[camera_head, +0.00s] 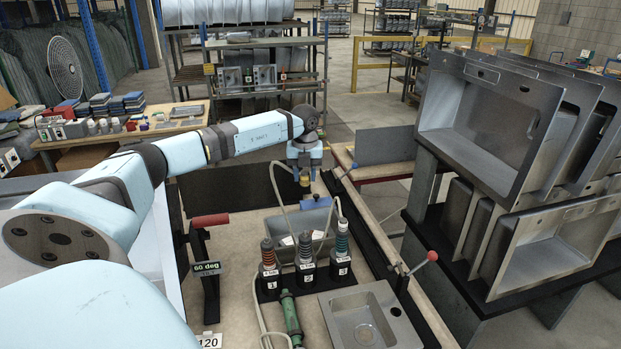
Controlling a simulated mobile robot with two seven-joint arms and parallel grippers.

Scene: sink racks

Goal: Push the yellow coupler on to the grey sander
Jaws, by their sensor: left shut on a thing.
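My left gripper (305,172) hangs pointing down above the back of the workbench, at the end of my arm. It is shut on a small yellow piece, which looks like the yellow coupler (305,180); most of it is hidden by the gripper. I cannot tell for sure which is the grey sander. The yellow piece is apart from all three. My right gripper is not in view.
A green tool (290,318) lies in front of the holders, with pale hoses around. A small steel sink (365,318) is at the front right, a grey bin (299,228) behind the holders. Stacked sinks (490,120) rise at right.

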